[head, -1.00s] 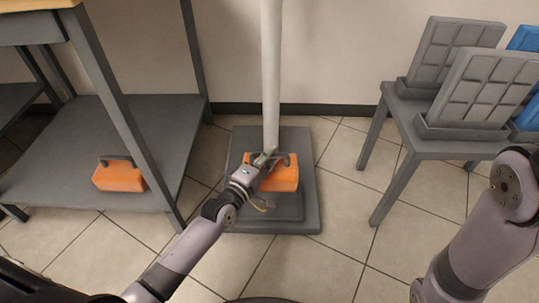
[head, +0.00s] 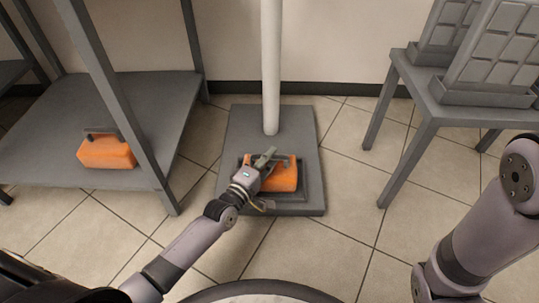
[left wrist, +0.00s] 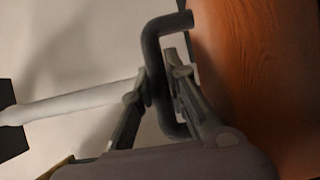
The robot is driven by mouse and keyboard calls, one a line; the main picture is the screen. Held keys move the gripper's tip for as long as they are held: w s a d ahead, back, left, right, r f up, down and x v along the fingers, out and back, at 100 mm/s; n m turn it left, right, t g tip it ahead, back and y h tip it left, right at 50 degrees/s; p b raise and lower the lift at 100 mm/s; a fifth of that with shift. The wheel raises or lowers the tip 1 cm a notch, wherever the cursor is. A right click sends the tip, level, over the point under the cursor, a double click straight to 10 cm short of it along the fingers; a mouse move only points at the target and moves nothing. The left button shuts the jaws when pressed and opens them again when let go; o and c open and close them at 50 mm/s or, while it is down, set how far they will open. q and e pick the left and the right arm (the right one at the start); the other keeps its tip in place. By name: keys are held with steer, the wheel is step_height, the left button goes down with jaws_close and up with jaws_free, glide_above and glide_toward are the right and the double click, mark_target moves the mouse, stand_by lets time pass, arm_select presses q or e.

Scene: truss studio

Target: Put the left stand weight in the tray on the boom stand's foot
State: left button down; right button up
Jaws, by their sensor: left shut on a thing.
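An orange stand weight (head: 278,178) with a dark handle is in my left gripper (head: 266,160). In the left wrist view, the fingers (left wrist: 160,82) are closed on both sides of the dark handle (left wrist: 153,50), with the orange body (left wrist: 260,70) at the right. The weight is within the outline of the tray (head: 313,190) on the boom stand's foot (head: 245,125); whether it touches the tray floor I cannot tell. My gripper and forearm hide its left side. A second orange weight (head: 106,152) sits on the lower shelf at left. My right gripper is out of view.
The white boom stand pole (head: 271,70) rises from the foot just behind the weight. A grey shelf unit (head: 40,170) stands at left. A grey table (head: 425,95) with panel-like units (head: 500,50) stands at right.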

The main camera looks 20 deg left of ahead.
arm_select(q)
steer(key=shift+w+r, duration=0.1)
steer(key=shift+r, duration=0.05)
steer(key=c, duration=1.9)
jaws_free()
steer(key=shift+f, duration=0.35)
steer(key=shift+c, duration=0.2)
steer(key=o, duration=0.4)
steer(key=shift+c, duration=0.2)
steer(key=shift+r, duration=0.15)
steer(key=p+v, duration=0.6)
steer(key=v, duration=0.6)
